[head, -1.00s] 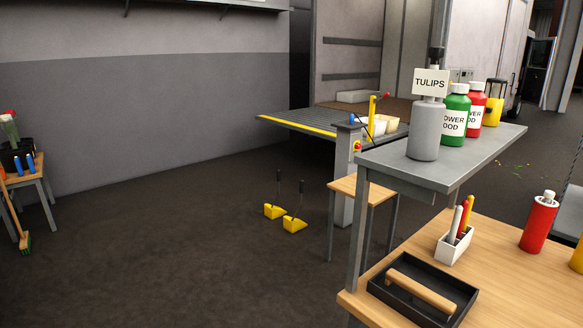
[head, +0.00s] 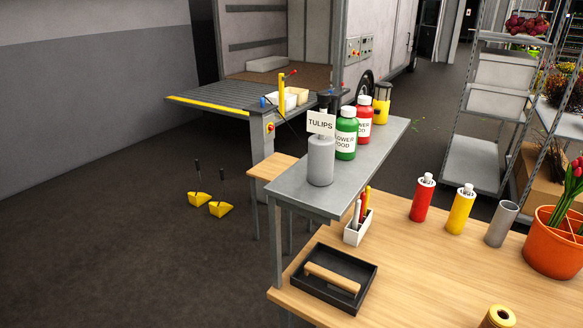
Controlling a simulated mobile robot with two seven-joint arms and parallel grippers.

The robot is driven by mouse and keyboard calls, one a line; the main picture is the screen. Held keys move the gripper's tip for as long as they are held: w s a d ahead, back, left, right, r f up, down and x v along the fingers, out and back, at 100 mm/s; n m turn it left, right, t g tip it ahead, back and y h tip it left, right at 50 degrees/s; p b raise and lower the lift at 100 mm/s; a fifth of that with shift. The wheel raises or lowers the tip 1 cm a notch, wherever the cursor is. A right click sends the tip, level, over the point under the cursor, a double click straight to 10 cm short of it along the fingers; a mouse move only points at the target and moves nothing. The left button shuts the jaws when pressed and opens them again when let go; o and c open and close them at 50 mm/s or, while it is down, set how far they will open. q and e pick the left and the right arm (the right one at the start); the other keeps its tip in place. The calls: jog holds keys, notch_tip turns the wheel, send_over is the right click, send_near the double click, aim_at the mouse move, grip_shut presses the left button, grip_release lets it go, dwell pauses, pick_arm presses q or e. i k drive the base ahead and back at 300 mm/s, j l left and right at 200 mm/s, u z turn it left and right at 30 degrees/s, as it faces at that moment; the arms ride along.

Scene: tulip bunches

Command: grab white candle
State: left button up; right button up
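I cannot make out a white candle in the head view. A small yellow and dark lantern-like item (head: 382,104) stands at the far end of the grey raised shelf (head: 300,203); whether it holds anything inside is too small to tell. A white, stick-shaped item (head: 358,213) stands upright in the small white holder (head: 352,236) beside red and yellow ones; it looks more like a marker. Neither of my grippers shows in the view.
The wooden workbench (head: 430,275) carries a black tray (head: 322,295), red bottle (head: 422,198), yellow bottle (head: 460,209), grey cylinder (head: 501,224) and orange tulip pot (head: 553,250). Floor at left is largely open.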

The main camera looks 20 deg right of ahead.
aim_at(357, 208)
jog(key=i+j+z, duration=0.1)
jog(key=z, duration=0.25)
jog(key=j+z, duration=0.1)
jog(key=z, duration=0.3)
jog(key=i+j+z, duration=0.1)
jog(key=z, duration=0.25)
